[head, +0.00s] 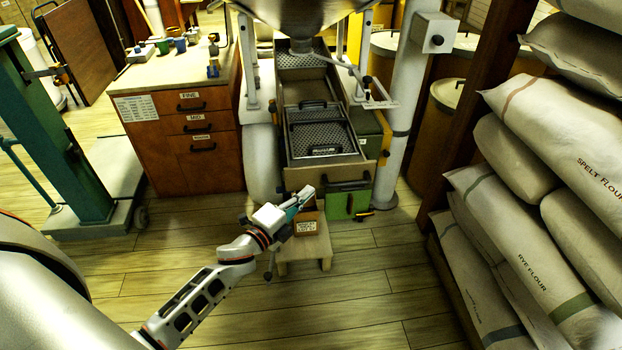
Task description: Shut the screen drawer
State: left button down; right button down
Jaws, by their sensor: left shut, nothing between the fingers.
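The screen drawer (372,172) stands pulled out toward me below the metal hopper. Mesh screens (320,135) with dark handles lie in it. Its front panel carries a dark handle (347,185). My left gripper (304,194) is shut and empty, just in front of and left of the drawer's front, above a small box. I cannot tell whether its fingertips touch the drawer front. My right gripper is not in view.
A small labelled box (307,228) sits on a low wooden stool (298,268) under my left gripper. A green box front (338,207) shows below the drawer. A labelled drawer cabinet (190,150) stands left; flour sacks (540,265) are stacked right. The front floor is clear.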

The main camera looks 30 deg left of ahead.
aim_at(319, 170)
pick_arm(q)
jog(key=shift+w+a+b, duration=0.1)
jog(key=shift+w+a, duration=0.15)
jog(key=shift+w, duration=0.85)
jog(key=shift+w+a+b, duration=0.15)
jog(key=shift+w+a, duration=0.1)
jog(key=shift+w, duration=0.8)
jog(key=shift+w+a+b, duration=0.1)
jog(key=shift+w+a, duration=0.15)
jog(key=shift+w, duration=0.85)
jog(key=shift+a, duration=0.1)
